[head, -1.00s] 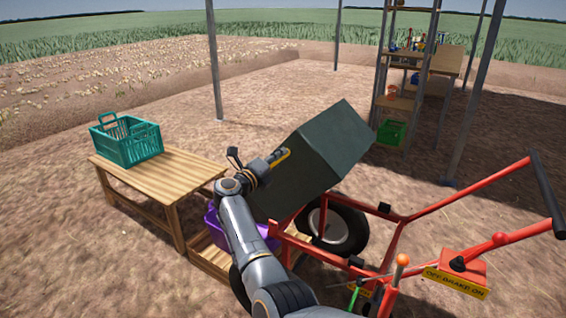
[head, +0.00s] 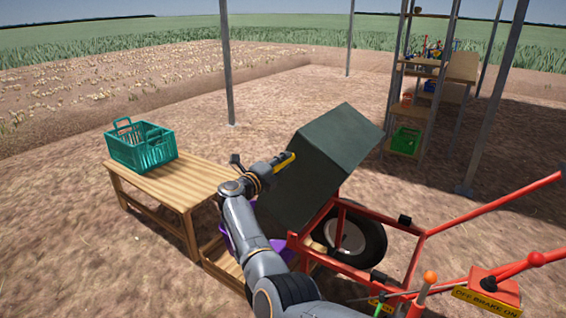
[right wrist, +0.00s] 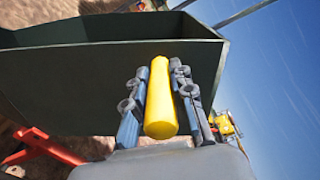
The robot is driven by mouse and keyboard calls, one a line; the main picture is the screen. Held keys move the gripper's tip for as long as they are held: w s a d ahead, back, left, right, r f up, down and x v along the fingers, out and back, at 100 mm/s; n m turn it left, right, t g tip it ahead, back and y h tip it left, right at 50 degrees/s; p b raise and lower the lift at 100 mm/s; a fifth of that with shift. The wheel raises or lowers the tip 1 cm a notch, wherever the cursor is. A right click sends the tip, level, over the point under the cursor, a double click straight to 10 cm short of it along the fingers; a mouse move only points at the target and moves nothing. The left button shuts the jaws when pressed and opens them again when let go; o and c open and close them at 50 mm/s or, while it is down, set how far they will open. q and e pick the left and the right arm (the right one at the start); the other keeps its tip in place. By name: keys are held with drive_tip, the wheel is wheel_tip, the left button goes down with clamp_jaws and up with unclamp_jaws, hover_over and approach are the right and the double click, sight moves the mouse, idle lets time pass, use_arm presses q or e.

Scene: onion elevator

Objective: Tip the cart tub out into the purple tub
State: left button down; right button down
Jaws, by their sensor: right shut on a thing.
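The dark green cart tub (head: 318,165) is tilted steeply on the red cart frame (head: 345,265), its lower end over the purple tub (head: 232,238). The purple tub sits low on a wooden stand and is mostly hidden behind my right arm and the cart tub. My right gripper (head: 275,168) is shut on the yellow handle (head: 284,161) at the side of the cart tub. In the right wrist view the yellow handle (right wrist: 160,98) lies between the two fingers, with the tub wall (right wrist: 90,85) behind it. The tub's contents are hidden. My left gripper is not in view.
A teal crate (head: 140,146) stands on a wooden table (head: 190,180) at the left. The cart's wheel (head: 350,238), red handlebars and brake box (head: 492,287) are at the right. A shelf with a green crate (head: 405,141) and metal posts stand behind. Bare soil lies between.

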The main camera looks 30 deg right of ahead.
drive_tip(key=shift+w+a+r, duration=0.1)
drive_tip(key=shift+w+r, duration=0.05)
drive_tip(key=c, duration=1.5)
unclamp_jaws()
drive_tip(key=o, duration=0.4)
drive_tip(key=shift+w, duration=0.1)
drive_tip(key=shift+c, duration=0.2)
drive_tip(key=shift+w+a+f, duration=0.1)
drive_tip(key=shift+f, duration=0.1)
drive_tip(key=v, duration=0.7)
drive_tip(key=shift+a, duration=0.2)
